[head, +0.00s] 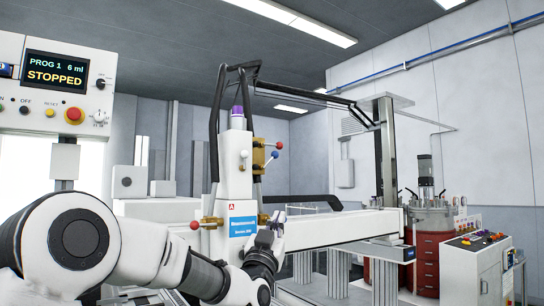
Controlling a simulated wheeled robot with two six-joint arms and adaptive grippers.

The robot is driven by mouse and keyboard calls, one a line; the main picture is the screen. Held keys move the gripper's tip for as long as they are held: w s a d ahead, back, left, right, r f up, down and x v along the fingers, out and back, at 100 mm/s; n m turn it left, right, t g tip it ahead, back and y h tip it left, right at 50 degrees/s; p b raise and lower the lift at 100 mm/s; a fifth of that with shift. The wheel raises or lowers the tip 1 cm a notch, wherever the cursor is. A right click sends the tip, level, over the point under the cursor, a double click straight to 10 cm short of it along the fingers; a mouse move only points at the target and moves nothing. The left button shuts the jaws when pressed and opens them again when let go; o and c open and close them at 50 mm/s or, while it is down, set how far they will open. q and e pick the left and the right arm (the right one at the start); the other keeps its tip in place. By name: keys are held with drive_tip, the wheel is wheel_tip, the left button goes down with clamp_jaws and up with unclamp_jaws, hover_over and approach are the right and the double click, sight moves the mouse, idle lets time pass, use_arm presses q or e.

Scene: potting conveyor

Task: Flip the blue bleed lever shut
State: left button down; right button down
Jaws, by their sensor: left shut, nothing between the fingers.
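My left gripper (278,220) is below these knobs, beside the lower right of the dosing head and apart from the blue lever. Its fingers are shut and empty. The gripper partly hides the lower brass fitting there. My right gripper is not in view.
Another red-knobbed lever (196,225) is at the head's lower left. Black hoses (214,130) arch above the head. A control panel (55,85) reading STOPPED stands left. A white beam (345,225) runs right towards red tanks (427,262) and a button console (478,240).

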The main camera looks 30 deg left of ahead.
sight(272, 158)
use_arm(q)
drive_tip(key=s+a+r+n+t+y, duration=0.1)
drive_tip(key=s+a+r+n+y, duration=0.1)
drive_tip(key=s+r, duration=0.5)
drive_tip(key=p+x, duration=0.2)
drive_tip(key=x, duration=0.3)
drive_tip(key=w+f+p+x, duration=0.1)
drive_tip(key=p+x, duration=0.2)
drive_tip(key=x, duration=0.2)
drive_tip(key=p+x, duration=0.3)
drive_tip(key=x, duration=0.2)
drive_tip(key=shift+w+d+f, duration=0.1)
drive_tip(key=shift+w, duration=0.35)
drive_tip(key=shift+w+f, duration=0.15)
drive_tip(key=shift+m, duration=0.3)
